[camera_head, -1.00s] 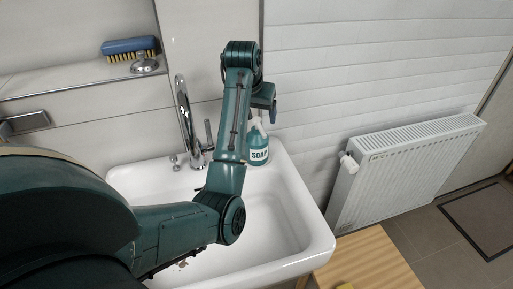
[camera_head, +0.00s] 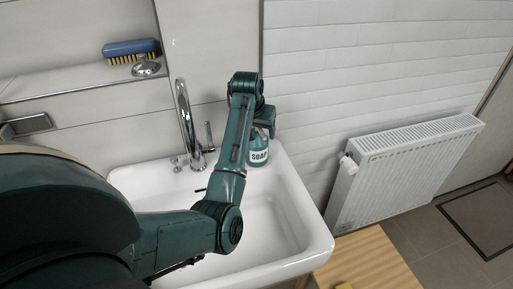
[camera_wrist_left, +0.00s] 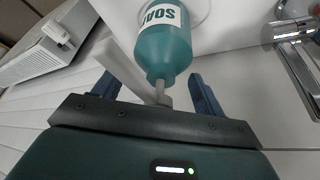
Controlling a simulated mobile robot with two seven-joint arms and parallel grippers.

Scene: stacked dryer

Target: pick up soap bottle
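The soap bottle (camera_head: 258,152) is teal with a white "SOAP" label and stands upright at the back right of the sink. My left gripper (camera_head: 266,126) is over the bottle's top and hides the pump in the head view. In the left wrist view the bottle (camera_wrist_left: 165,52) lies ahead, with its pump neck between the two blue fingers of my left gripper (camera_wrist_left: 155,82). The fingers are open, with a gap on each side of the neck. My right gripper is in neither view.
The white sink (camera_head: 312,232) has a chrome faucet (camera_head: 187,125) left of the bottle. A tiled wall (camera_head: 335,85) is close behind. A blue brush (camera_head: 130,46) sits on the ledge, and a radiator (camera_head: 405,170) is at right.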

